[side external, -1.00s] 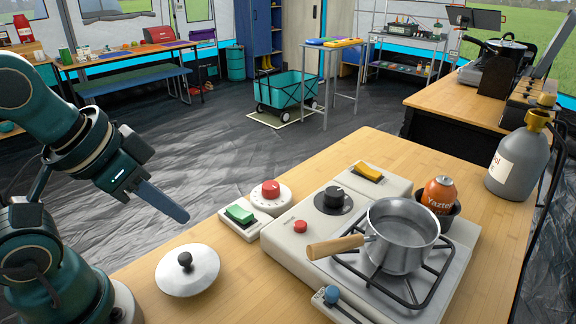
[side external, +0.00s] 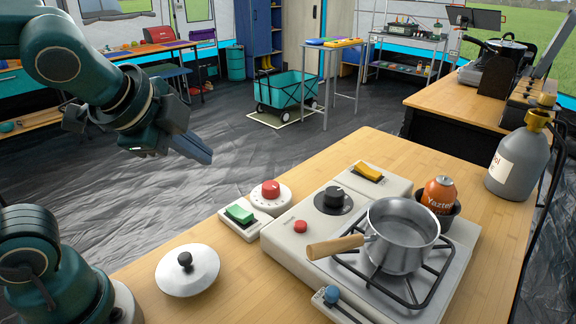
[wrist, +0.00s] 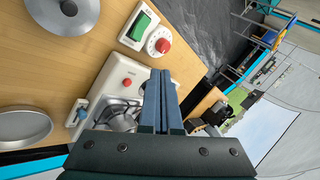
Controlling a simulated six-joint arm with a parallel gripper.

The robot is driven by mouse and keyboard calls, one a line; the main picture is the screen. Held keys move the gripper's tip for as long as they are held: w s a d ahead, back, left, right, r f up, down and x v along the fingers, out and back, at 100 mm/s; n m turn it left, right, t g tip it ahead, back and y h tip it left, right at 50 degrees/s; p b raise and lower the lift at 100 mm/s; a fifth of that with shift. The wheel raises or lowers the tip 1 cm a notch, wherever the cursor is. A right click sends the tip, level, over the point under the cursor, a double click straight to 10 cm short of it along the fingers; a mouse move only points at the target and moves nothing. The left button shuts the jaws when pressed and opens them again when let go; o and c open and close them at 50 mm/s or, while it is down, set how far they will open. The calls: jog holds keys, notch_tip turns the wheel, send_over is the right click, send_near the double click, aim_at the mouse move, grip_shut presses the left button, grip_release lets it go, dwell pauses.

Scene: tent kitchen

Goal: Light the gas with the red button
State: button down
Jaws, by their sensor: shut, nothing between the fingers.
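The gas stove (side external: 315,225) is a cream-white unit on the wooden counter. Its small red button (side external: 300,227) sits on the front left of its top, near a black knob (side external: 333,197). The red button also shows in the wrist view (wrist: 127,83), left of the fingers. A steel pot (side external: 400,240) with a wooden handle stands on the burner grate. My gripper (side external: 208,158) is shut and empty, in the air left of the stove and well above the counter. In the wrist view my fingers (wrist: 161,75) lie together and hide part of the stove.
A timer-like white dial with a red knob (side external: 270,189) and a green switch (side external: 239,213) lie left of the stove. A pot lid (side external: 187,270) lies at the near left. A yellow switch (side external: 369,172), orange canister (side external: 440,194) and blue-knobbed valve (side external: 331,294) surround the stove.

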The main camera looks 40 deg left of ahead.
jog(key=w+d+m, duration=0.2)
jog(key=w+m, duration=0.3)
jog(key=m, duration=0.1)
jog(key=m+t, duration=0.1)
jog(key=m, duration=0.7)
send_over(300, 227)
notch_tip(300, 227, down, 3)
jog(key=shift+s+d, duration=0.1)
jog(key=shift+s, duration=0.15)
jog(key=shift+h, duration=0.3)
jog(key=shift+f, duration=4.35)
jog(key=shift+f, duration=0.15)
jog(key=shift+f, duration=0.25)
